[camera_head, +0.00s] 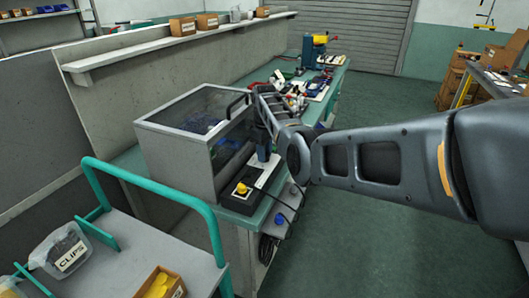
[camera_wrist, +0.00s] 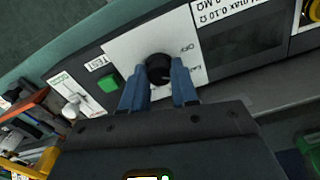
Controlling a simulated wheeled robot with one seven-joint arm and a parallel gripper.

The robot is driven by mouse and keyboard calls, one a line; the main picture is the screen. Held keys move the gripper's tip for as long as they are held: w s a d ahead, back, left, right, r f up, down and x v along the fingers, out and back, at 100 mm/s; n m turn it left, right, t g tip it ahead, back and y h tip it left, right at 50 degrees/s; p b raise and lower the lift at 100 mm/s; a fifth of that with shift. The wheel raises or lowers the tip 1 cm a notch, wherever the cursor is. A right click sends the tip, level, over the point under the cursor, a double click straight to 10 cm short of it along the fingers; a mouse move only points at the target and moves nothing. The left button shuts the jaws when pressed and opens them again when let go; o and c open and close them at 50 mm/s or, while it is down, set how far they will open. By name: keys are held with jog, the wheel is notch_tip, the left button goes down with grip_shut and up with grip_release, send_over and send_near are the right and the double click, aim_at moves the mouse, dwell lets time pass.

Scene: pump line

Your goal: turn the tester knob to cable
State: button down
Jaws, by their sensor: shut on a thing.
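The tester (camera_head: 240,199) is a dark box on the bench beside the clear-lidded enclosure in the head view. In the wrist view its white panel (camera_wrist: 125,45) carries a round black knob (camera_wrist: 159,68), with small print beside it, partly unreadable. My gripper (camera_wrist: 159,85) has its two blue fingers shut on the knob, one on each side. In the head view my gripper (camera_head: 264,150) reaches down over the tester, and the knob is hidden there. A green button (camera_wrist: 109,82) with a TEST label sits left of the knob.
A clear-lidded enclosure (camera_head: 172,130) stands left of my gripper. A green-railed cart (camera_head: 160,245) with bins stands at the front left. Several parts and tools lie farther along the bench. A cable hangs at the bench front.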

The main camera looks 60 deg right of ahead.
jog(key=m, duration=0.4)
jog(key=shift+m, duration=0.3)
jog(key=m, duration=0.4)
jog(key=shift+m, duration=0.3)
jog(key=m, duration=0.4)
jog(key=shift+b, duration=0.3)
jog(key=shift+m, duration=2.5)
jog(key=c, duration=0.9)
grip_release()
jog(key=shift+o, duration=0.2)
jog(key=shift+r, duration=0.1)
